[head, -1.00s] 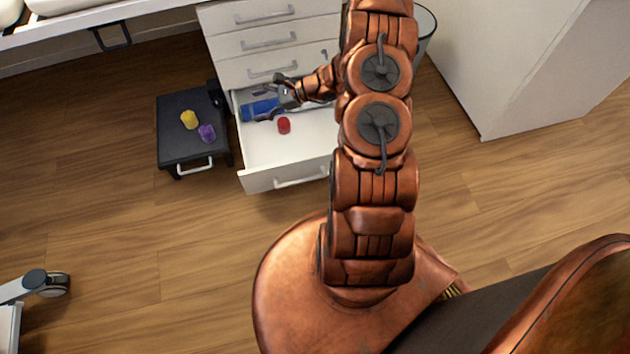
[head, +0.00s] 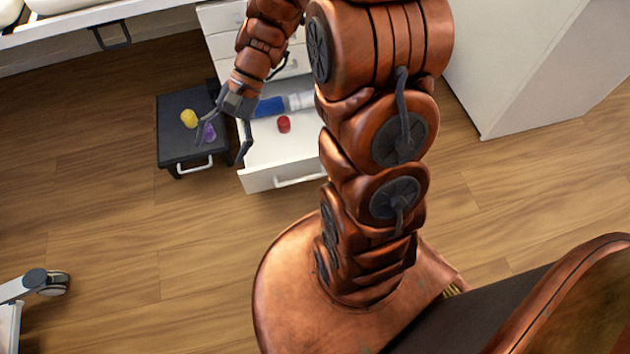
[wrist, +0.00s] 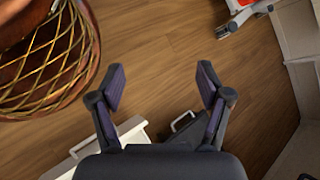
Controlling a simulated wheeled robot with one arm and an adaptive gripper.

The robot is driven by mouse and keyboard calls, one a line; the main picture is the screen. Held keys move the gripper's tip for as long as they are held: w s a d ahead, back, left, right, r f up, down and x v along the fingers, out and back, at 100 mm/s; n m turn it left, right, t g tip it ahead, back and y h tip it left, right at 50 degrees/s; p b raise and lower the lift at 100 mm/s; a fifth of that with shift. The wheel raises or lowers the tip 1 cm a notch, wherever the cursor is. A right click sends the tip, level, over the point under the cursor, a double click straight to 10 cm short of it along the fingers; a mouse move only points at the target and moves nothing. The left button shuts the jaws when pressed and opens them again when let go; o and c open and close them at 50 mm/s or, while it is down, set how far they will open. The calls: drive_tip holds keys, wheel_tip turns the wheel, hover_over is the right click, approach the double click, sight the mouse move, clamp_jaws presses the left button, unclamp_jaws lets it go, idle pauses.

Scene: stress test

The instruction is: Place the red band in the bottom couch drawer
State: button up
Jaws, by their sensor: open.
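A small red roll, seemingly the red band (head: 284,124), lies inside the open bottom drawer (head: 262,179) of the white drawer unit. A blue-and-clear bottle (head: 268,107) lies behind it in the same drawer. My gripper (head: 220,150) is open and empty, pointing down between the drawer's left side and the black step stool. In the wrist view my open gripper (wrist: 161,85) has nothing between its fingers. The drawer front (wrist: 85,148) shows at lower left there, partly hidden by the gripper. The red band is not visible in the wrist view.
A black step stool (head: 172,150) left of the drawer carries a yellow item (head: 188,118) and a purple item (head: 209,132), the latter partly behind my gripper. A white cabinet (head: 510,60) stands at right. The wooden floor in front is clear.

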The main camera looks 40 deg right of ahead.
drive_tip(key=s+d+r+n+h, duration=0.2)
drive_tip(key=s+n+h, duration=0.1)
drive_tip(key=s, duration=0.4)
drive_tip(key=s+d+r+n+h, duration=0.2)
drive_tip(key=s+h, duration=0.1)
drive_tip(key=s, duration=0.4)
drive_tip(key=s+d+r+n+g+h, duration=0.1)
drive_tip(key=s+d+r+n+h, duration=0.1)
drive_tip(key=s, duration=0.5)
drive_tip(key=shift+s+d+n+h, duration=0.15)
drive_tip(key=shift+d+n+h, duration=0.45)
drive_tip(key=shift+n, duration=0.2)
